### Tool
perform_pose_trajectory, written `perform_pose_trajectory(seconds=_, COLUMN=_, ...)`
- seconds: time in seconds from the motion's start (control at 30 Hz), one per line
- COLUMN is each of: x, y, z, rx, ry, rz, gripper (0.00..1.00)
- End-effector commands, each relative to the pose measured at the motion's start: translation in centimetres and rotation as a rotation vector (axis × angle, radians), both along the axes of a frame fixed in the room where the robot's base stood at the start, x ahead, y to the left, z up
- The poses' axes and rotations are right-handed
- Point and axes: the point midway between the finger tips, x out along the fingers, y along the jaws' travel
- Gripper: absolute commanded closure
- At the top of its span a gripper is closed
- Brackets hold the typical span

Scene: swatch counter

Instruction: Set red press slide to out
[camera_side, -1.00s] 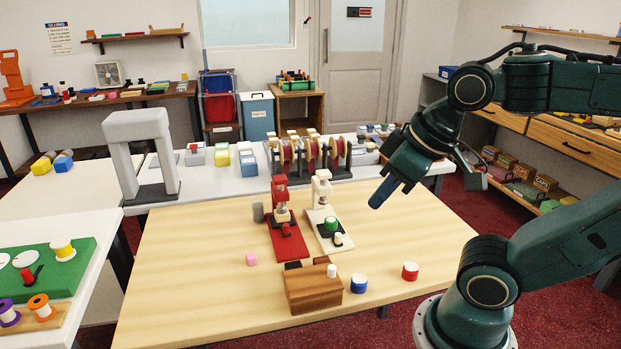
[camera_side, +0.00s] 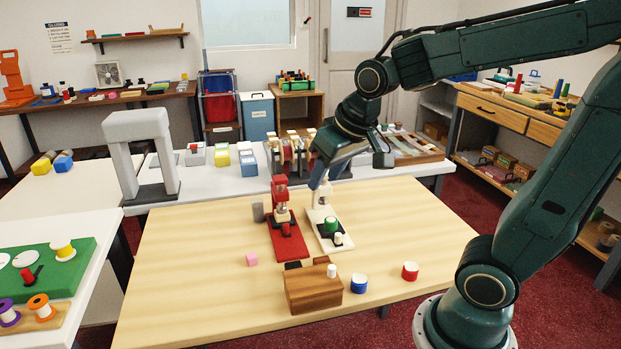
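The red press (camera_side: 290,245) stands on the wooden table, with a red upright at its back and a pale round piece under its head. A small red knob (camera_side: 286,229) sits on its base, toward the front; I cannot tell the slide's exact setting. My gripper (camera_side: 316,184) points down over the top of the white press (camera_side: 327,244), to the right of the red press's upright. It hides the white press's head. Its fingers are too small and dark to show whether they are open or shut.
A green piece (camera_side: 331,224) and a white knob (camera_side: 338,239) are on the white press. A grey cylinder (camera_side: 258,212) stands left of the red press.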

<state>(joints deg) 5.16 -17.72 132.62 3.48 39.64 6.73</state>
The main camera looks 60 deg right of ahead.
Motion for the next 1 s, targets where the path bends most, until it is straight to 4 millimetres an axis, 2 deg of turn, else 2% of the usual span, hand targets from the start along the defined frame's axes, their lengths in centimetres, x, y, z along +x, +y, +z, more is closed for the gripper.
perform_pose_trajectory(seconds=0.1, x=2.4, y=-1.2, z=-1.2, rx=0.003, ry=0.013, rz=-0.052, gripper=0.60)
perform_pose_trajectory(seconds=0.37, x=7.2, y=-3.9, z=-4.2, rx=0.006, ry=0.030, rz=-0.158, gripper=0.60)
perform_pose_trajectory(seconds=0.6, x=11.1, y=-6.8, z=-8.1, rx=0.005, ry=0.047, rz=-0.254, gripper=0.60)
perform_pose_trajectory(seconds=0.8, x=13.6, y=-9.1, z=-11.7, rx=0.000, ry=0.057, rz=-0.325, gripper=0.60)
perform_pose_trajectory(seconds=1.0, x=14.9, y=-10.6, z=-14.1, rx=-0.003, ry=0.061, rz=-0.368, gripper=0.60)
